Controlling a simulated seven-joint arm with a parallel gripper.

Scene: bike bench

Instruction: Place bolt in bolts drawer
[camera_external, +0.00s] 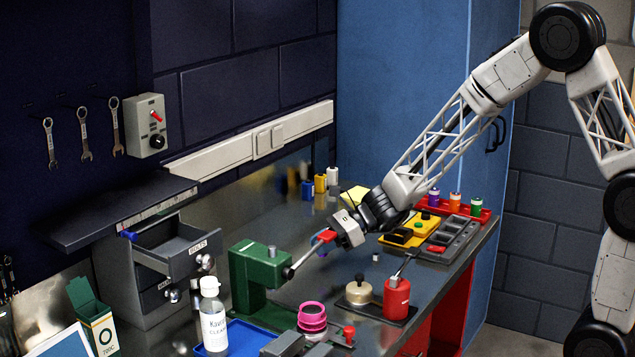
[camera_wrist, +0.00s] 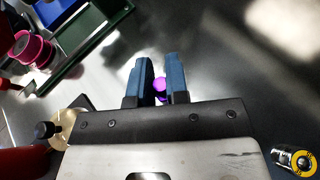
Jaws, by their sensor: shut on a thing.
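My gripper (camera_external: 318,248) is above the bench, to the right of the green vise. In the wrist view my two blue fingers (camera_wrist: 153,84) are closed around a small purple piece, which I take to be the bolt (camera_wrist: 160,88). Only its rounded purple part shows; the rest is hidden between the fingers. The bolt cannot be made out in the outside view. The bolts drawer (camera_external: 207,243) is the upper drawer of the grey cabinet at left and stands pulled open, with a "BOLTS" label. A blue-tipped item (camera_external: 130,236) shows at its left edge.
The green vise (camera_external: 247,280) stands between my gripper and the drawer. A pink-rimmed container (camera_external: 312,317), a red can (camera_external: 397,299) and a cream pot (camera_external: 359,291) stand nearer the front. A dark shelf (camera_external: 120,212) overhangs the cabinet.

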